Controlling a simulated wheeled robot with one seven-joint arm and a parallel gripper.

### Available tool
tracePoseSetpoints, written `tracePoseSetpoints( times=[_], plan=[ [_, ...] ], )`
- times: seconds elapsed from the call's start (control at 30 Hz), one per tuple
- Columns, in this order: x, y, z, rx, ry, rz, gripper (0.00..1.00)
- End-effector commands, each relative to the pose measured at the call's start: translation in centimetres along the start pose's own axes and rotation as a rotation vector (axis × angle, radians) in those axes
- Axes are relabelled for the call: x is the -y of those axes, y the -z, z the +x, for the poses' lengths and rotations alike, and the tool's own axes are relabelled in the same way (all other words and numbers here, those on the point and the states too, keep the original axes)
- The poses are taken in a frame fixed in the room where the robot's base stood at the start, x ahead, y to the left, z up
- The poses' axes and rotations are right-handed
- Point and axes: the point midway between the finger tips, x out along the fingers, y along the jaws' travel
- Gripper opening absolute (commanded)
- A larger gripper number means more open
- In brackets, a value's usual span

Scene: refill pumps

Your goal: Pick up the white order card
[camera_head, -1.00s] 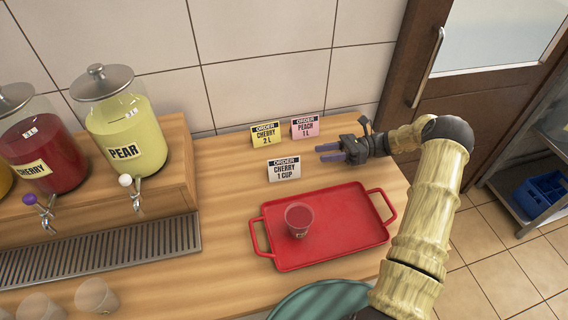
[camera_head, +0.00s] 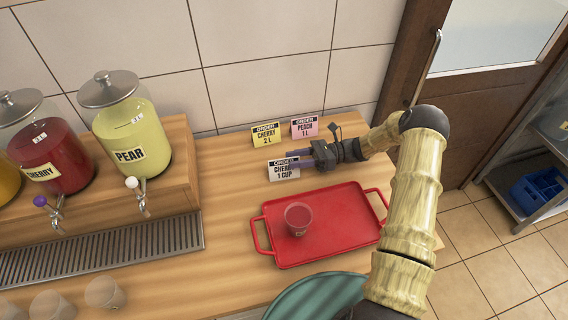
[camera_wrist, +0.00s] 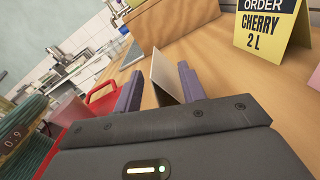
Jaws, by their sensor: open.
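The white order card (camera_head: 284,172), printed "ORDER CHERRY 1 CUP", stands on the wooden counter behind the red tray. In the wrist view the card (camera_wrist: 166,76) shows edge-on between my two purple fingers. My gripper (camera_head: 296,161) is open and reaches in from the right, with its fingers over the card's right and upper part in the head view. In the wrist view my gripper (camera_wrist: 160,88) has one finger on each side of the card, with a visible gap to the left finger. The fingers hide part of the card's print.
A yellow card (camera_head: 266,135) and a pink card (camera_head: 305,128) stand close behind. The red tray (camera_head: 345,235) holds a cup with red liquid (camera_head: 299,219). Cherry (camera_head: 50,157) and pear (camera_head: 135,135) dispensers stand at left. Several empty cups are at front left.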

Motion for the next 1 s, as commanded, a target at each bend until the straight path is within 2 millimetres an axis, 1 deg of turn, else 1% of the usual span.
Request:
tracePoseSetpoints(
  times=[0.03,0.17,0.67,0.7,0.77,0.8,0.9,1.0],
  plan=[
    [-0.1,-0.3,0.9,0.0,-0.002,0.001,0.41],
    [0.0,-0.2,1.9,-0.001,0.0,-0.001,0.41],
    [0.0,-0.1,1.9,0.0,0.001,-0.001,0.41],
    [0.0,-0.1,1.9,0.0,0.001,-0.001,0.39],
    [0.0,-0.1,1.9,0.0,0.001,-0.001,0.27],
    [0.0,-0.1,1.9,0.0,0.001,-0.001,0.19],
    [0.0,-0.1,1.9,0.0,0.001,-0.001,0.0],
    [0.0,-0.1,1.9,0.0,0.001,-0.001,0.0]
  ],
)
